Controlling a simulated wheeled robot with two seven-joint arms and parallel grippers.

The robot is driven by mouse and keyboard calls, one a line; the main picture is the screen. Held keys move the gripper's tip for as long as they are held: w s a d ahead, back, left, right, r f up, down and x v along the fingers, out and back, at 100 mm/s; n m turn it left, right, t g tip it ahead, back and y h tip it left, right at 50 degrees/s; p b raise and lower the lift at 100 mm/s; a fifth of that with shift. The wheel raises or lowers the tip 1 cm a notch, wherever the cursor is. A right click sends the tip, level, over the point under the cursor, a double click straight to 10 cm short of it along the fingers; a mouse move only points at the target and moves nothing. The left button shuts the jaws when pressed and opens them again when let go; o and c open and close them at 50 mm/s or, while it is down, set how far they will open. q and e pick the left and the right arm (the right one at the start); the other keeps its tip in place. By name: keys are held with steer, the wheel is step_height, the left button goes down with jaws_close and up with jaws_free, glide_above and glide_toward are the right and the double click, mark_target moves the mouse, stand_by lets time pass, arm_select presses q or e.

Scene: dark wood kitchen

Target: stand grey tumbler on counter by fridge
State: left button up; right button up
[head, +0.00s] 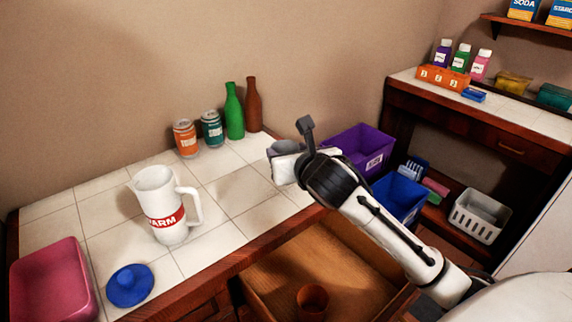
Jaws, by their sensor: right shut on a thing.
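The grey tumbler (285,147) is partly visible at the end of my right arm, over the right part of the white-tiled counter (240,190). My right gripper (285,160) is shut on it. The gripper and wrist hide much of the tumbler, so I cannot tell whether it is upright or tilted, or whether it touches the tiles. My left gripper is not in view. I cannot clearly make out the fridge; a pale panel (543,240) shows at the right edge.
A white jug (156,200), blue lid (128,283) and pink tub (52,285) stand at left. Two cans and green and brown bottles (235,112) line the back. Below, an open drawer (283,260) holds a brown cup (312,298). Purple (357,143) and blue bins stand right.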

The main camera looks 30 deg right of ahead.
steer(key=shift+f, duration=1.7)
steer(key=shift+f, duration=0.1)
steer(key=shift+f, duration=0.1)
steer(key=o, duration=1.3)
steer(key=v, duration=1.2)
steer(key=shift+r, duration=0.3)
